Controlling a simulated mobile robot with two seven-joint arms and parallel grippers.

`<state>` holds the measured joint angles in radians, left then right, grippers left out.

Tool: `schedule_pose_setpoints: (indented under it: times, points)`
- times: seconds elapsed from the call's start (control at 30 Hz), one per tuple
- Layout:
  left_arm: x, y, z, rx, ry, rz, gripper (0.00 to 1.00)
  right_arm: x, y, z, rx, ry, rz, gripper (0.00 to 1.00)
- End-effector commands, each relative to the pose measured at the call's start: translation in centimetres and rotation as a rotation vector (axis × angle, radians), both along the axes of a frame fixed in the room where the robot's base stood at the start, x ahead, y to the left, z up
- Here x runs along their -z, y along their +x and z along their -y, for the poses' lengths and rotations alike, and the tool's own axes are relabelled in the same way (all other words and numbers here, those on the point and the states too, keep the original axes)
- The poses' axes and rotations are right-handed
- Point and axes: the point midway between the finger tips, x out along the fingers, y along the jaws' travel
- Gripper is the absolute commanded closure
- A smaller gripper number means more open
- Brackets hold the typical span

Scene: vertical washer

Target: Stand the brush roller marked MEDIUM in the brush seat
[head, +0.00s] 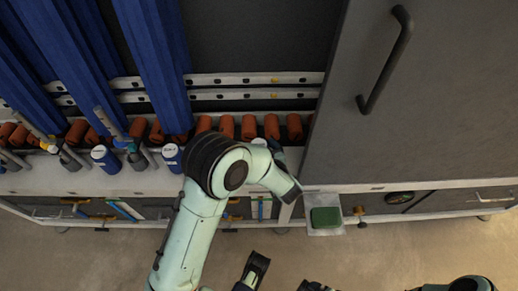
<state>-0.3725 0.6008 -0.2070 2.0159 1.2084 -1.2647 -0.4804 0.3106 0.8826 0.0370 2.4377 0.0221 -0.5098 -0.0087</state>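Short rollers or jars with pale labels stand on the ledge at the left: one blue with a white label (172,155), one with a white top and blue lettering (105,158). The lettering is too small to read, so I cannot tell which is marked MEDIUM. I cannot make out the brush seat. My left arm crosses the middle, and its wrist end with the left gripper (291,190) is at the ledge's front edge; its fingers are not clear. Two dark fingers apart at the bottom look like my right gripper (284,277), open and empty.
Tall blue brush columns (160,60) hang at the left behind a row of several orange-brown cylinders (249,127). A grey door (425,90) with a dark handle (387,60) fills the right. A small tray (326,231) holds a green block (326,217). The floor in front is clear.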

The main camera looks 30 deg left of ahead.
Motion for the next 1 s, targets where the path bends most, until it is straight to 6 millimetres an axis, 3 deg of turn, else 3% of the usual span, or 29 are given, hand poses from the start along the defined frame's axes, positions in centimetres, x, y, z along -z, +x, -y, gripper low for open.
schedule_pose_setpoints:
  times: [0.1,0.4,0.6,1.0]
  points:
    - [-0.4,-0.4,0.8,0.005,-0.002,0.000,0.00,0.0,1.5,1.3,0.028,-0.029,0.040,0.07]
    - [-3.5,-4.5,6.4,0.005,0.000,0.001,0.00,-2.5,-1.4,-0.5,-0.010,0.013,-0.035,0.07]
    - [-4.8,-6.4,8.9,0.003,0.001,0.002,0.00,-3.3,-2.5,-1.0,-0.023,0.029,-0.065,0.07]
    - [-5.2,-7.3,10.0,0.000,0.001,0.001,0.00,-3.6,-3.0,-1.3,-0.030,0.036,-0.079,0.07]
